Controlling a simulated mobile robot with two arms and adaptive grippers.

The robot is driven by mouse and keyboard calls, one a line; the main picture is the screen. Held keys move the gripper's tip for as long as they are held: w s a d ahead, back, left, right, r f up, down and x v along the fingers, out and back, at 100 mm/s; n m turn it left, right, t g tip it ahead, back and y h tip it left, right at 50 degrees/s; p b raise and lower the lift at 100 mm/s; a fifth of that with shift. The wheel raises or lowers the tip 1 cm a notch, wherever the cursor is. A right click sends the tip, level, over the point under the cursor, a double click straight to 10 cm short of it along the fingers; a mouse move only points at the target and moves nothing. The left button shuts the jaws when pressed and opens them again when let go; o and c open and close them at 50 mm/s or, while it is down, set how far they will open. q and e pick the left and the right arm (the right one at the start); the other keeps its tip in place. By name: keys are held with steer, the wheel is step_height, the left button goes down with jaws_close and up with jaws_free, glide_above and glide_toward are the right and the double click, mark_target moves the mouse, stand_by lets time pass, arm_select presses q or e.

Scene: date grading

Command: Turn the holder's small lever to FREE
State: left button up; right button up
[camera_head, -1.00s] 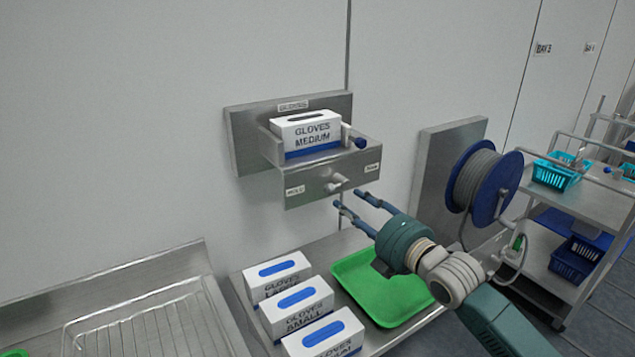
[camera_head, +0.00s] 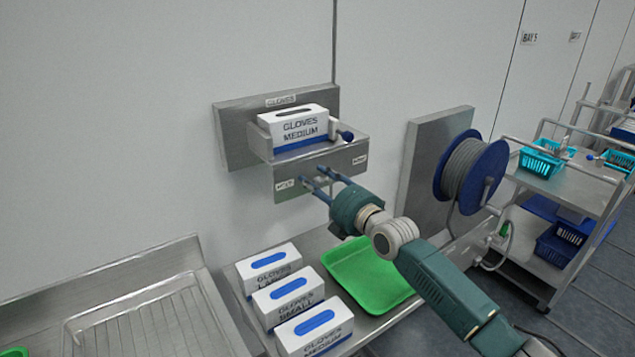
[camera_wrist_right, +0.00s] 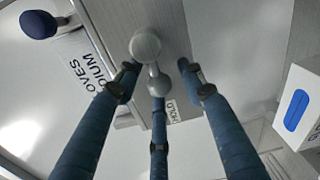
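The steel holder (camera_head: 290,190) is on the wall with a GLOVES MEDIUM box (camera_head: 300,128) in it. Its front carries a HOLD label (camera_head: 286,184) at the left and another small label (camera_head: 361,159) at the right, too small to read. My right gripper (camera_head: 308,182) is at this front and hides the small lever in the head view. In the right wrist view the pale, round-ended lever (camera_wrist_right: 147,48) lies between the open fingers of my right gripper (camera_wrist_right: 157,80), near the HOLD label (camera_wrist_right: 171,110). I cannot tell whether they touch. My left gripper is out of view.
A blue-ended knob (camera_head: 347,135) sticks out at the holder's right side. Below are several glove boxes (camera_head: 270,268) and a green tray (camera_head: 365,280) on a steel shelf. A blue hose reel (camera_head: 490,180) is at the right, with a trolley (camera_head: 580,200) beyond.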

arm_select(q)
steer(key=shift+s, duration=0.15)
arm_select(e)
jaws_close()
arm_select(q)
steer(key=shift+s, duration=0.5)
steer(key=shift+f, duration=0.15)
